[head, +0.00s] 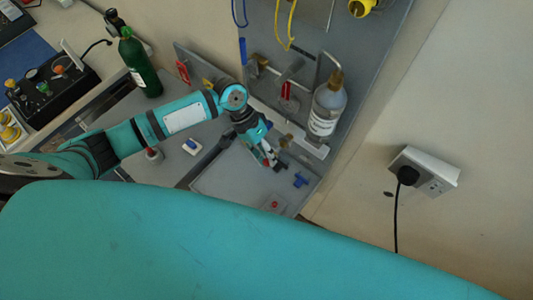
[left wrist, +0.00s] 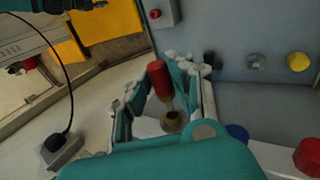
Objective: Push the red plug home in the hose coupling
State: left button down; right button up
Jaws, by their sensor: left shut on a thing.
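In the left wrist view the red plug (left wrist: 158,80) stands between the fingers of my left gripper (left wrist: 160,95), tilted, against the right-hand finger. My left gripper is shut on it. A brass coupling (left wrist: 172,121) with a dark round opening shows just below the plug's lower end. I cannot tell how far the plug is in it. In the head view my left gripper (head: 268,156) is low over the grey tray area, and its fingers hide most of the plug and coupling. My right gripper is not in view.
A labelled clear bottle (head: 327,108) hangs on the grey panel beside my left gripper. A blue fitting (head: 300,180) lies to its right. A green cylinder (head: 139,63) stands at the back left. A wall socket (head: 425,171) with a black plug is at the right.

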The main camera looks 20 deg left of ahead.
pick_arm(q)
jog(key=shift+w+d, duration=0.25)
jog(key=shift+w, duration=0.5)
jog(key=shift+w+d, duration=0.25)
jog(key=shift+w, duration=0.45)
dwell(0.5)
jog(key=c, duration=1.1)
grip_release()
jog(key=w+a, duration=0.1)
jog(key=a, duration=0.3)
jog(key=w+a, duration=0.1)
jog(key=a, duration=0.3)
jog(key=w+a+r, duration=0.1)
jog(key=w+a, duration=0.1)
jog(key=a, duration=0.2)
jog(key=shift+w, duration=0.1)
